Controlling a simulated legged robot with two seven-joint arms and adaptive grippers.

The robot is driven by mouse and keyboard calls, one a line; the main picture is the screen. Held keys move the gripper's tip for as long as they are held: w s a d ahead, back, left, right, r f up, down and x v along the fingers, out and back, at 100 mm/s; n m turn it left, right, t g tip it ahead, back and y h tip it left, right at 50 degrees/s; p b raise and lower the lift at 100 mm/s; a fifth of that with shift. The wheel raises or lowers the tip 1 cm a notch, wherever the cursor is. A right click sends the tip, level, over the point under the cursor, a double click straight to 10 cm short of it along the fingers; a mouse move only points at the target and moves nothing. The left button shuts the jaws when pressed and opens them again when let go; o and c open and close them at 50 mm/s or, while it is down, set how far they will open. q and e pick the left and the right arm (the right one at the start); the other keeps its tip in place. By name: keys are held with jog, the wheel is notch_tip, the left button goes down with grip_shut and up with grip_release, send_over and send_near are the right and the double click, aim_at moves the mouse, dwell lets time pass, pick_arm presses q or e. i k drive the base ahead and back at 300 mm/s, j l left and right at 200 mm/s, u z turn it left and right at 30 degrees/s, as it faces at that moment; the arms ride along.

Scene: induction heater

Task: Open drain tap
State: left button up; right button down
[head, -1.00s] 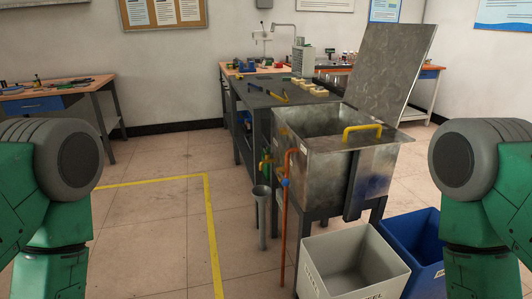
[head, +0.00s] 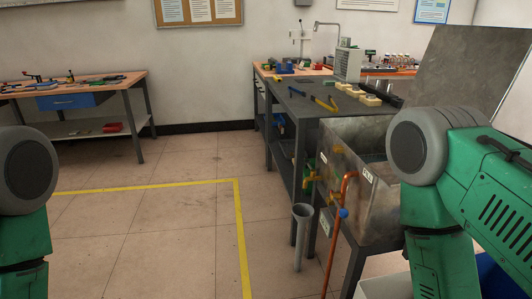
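The metal tank (head: 338,146) stands at the right, open at the top, partly hidden behind my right arm. On its left side are small yellow brass tap fittings (head: 310,178), one above the other. An orange-brown pipe (head: 335,245) with a blue handle (head: 343,213) rises in front of the tank. I cannot tell which fitting is the drain tap, or whether any is open. A grey upright drain pipe with a funnel top (head: 301,230) stands below the brass fittings. Only upper parts of my arms show; both grippers are out of view.
A dark workbench (head: 298,104) with tools adjoins the tank at the back. A wooden-topped table (head: 104,84) stands at the left. A pale bin (head: 376,289) sits low at the right. The tiled floor left of the tank is clear, with a yellow line (head: 240,235).

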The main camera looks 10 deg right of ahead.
aim_at(314, 172)
jog(key=i+j, duration=0.2)
jog(key=i, duration=0.4)
jog(key=i+j+u, duration=0.15)
jog(key=i, duration=0.45)
jog(key=i+j, duration=0.1)
jog(key=i, duration=0.5)
jog(key=i+j+z, duration=0.15)
jog(key=i+z, duration=0.3)
jog(key=i+j+z, duration=0.25)
jog(key=z, duration=0.2)
jog(key=i+j+z, duration=0.5)
jog(key=j+z, duration=0.35)
jog(key=i+j+z, duration=0.15)
jog(key=j+z, duration=0.15)
jog(key=j, duration=0.15)
